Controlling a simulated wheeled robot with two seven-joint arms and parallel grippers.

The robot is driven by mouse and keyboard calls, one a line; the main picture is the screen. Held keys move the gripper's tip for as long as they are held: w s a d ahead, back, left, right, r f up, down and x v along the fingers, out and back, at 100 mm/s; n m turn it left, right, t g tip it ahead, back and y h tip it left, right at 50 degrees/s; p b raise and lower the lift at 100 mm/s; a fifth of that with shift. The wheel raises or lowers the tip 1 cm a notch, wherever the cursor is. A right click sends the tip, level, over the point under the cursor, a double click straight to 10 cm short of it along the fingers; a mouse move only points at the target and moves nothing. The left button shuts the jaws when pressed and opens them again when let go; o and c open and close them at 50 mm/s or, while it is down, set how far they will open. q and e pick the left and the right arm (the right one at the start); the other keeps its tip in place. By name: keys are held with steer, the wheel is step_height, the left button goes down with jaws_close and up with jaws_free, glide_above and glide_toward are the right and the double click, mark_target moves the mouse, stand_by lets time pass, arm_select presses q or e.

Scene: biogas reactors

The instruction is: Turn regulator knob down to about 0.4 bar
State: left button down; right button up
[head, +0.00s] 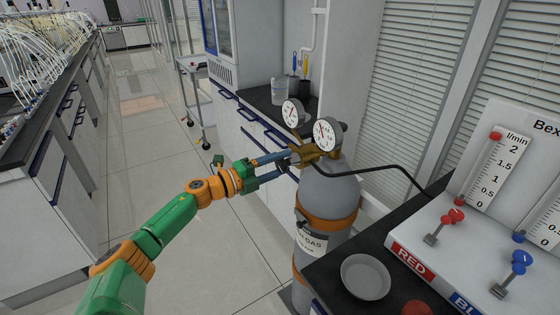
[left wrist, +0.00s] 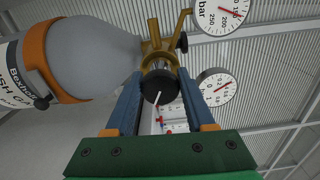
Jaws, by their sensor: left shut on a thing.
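The black regulator knob (left wrist: 158,88) shows in the left wrist view, with a white mark on its face. It sits on the brass regulator (head: 318,152) on top of the grey gas cylinder (head: 328,190). My left gripper (head: 289,160) reaches in from the left and is shut on the knob, one blue finger on each side. In the head view the fingers mostly hide the knob. Two round white gauges, a left one (head: 292,113) and a right one (head: 326,133), stand above the regulator; their needles are too small to read exactly. My right gripper is not in view.
A black hose (head: 385,169) runs from the regulator to the right bench. There stand a flow meter panel (head: 455,235) with red and blue valves and a grey dish (head: 366,276). A white cabinet (head: 240,140) stands behind. The floor at left is clear.

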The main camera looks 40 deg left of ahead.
arm_select(q)
steer(key=shift+r, duration=0.1)
stand_by(0.4)
steer(key=shift+c, duration=1.4)
jaws_free()
steer(key=shift+a, duration=0.1)
steer(key=shift+s+a+f, duration=0.1)
steer(key=shift+s+f, duration=0.1)
steer(key=shift+s, duration=0.15)
steer(key=v, duration=0.6)
steer(key=shift+s+r+b, duration=0.15)
steer(key=shift+s+b, duration=0.05)
steer(key=shift+b, duration=0.2)
steer(key=shift+a+n, duration=0.15)
steer(key=shift+n, duration=0.15)
